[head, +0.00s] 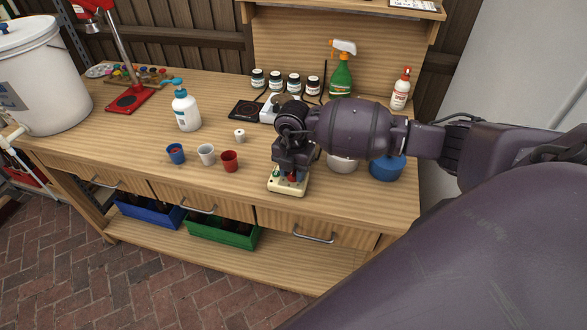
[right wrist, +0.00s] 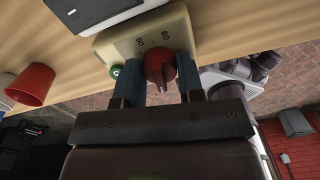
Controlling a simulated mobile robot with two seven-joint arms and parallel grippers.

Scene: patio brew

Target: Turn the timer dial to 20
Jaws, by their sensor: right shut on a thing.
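The timer (head: 288,190) is a small cream box near the front edge of the wooden bench. Its red dial (right wrist: 158,66) sits between the two fingers of my right gripper (right wrist: 160,90), which is shut on it. The right wrist view shows the timer's cream face (right wrist: 125,45) with dark numbers, apparently 50 and 60, beside the dial. A green button (right wrist: 115,71) is on the same face. The dial's pointer and the other numbers are hidden or too small to read. In the head view my right gripper (head: 289,170) comes down over the timer. My left gripper is not in view.
Blue (head: 176,153), white (head: 206,154) and red (head: 229,161) cups stand left of the timer. A white bowl (head: 342,164) and a blue container (head: 387,169) are to its right. A scale (head: 269,109) and several jars stand behind. Bare bench lies at front left.

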